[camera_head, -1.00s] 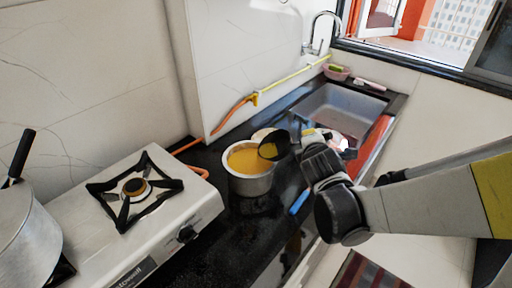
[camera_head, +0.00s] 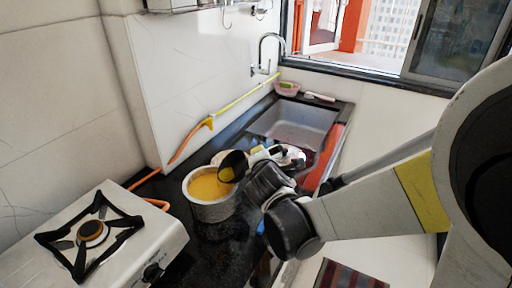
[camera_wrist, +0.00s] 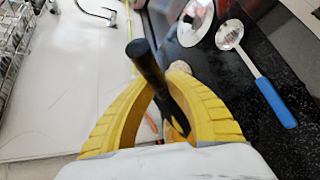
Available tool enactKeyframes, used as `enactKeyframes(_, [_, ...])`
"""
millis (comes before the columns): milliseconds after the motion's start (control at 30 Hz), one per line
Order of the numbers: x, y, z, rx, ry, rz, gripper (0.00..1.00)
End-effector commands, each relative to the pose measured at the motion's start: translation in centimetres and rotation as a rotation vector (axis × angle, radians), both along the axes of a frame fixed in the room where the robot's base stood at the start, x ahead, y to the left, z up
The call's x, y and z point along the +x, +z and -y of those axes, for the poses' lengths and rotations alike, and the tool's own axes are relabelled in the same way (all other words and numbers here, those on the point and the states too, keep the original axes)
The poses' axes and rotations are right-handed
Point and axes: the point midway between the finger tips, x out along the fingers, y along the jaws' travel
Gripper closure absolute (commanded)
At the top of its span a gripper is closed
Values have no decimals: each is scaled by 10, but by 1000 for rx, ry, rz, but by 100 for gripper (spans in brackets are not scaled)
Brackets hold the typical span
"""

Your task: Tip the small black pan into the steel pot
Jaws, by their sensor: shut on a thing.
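The steel pot (camera_head: 212,212) stands on the black counter, right of the stove, with orange-yellow liquid inside. The small black pan (camera_head: 236,160) is tilted at the pot's right rim, its opening facing left; yellow shows at its lower edge. I cannot tell whether it touches the rim. My gripper (camera_head: 257,161) is right of the pan and shut on its handle. In the wrist view, the yellow fingers of my gripper (camera_wrist: 165,88) close around the black handle (camera_wrist: 147,66). The pot is not clear in that view.
The white stove (camera_head: 95,235) is at left. The sink (camera_head: 295,125) lies behind. A blue-handled skimmer (camera_wrist: 275,103) and a round metal lid or plate (camera_wrist: 195,20) lie on the counter. An orange hose (camera_head: 184,143) runs along the wall.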

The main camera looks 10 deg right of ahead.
Motion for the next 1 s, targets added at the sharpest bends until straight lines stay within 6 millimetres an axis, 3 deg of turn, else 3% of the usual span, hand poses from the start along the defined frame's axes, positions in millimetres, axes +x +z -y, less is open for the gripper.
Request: enactKeyframes(1000, [-1, 12, -14, -115, -5, 8, 100])
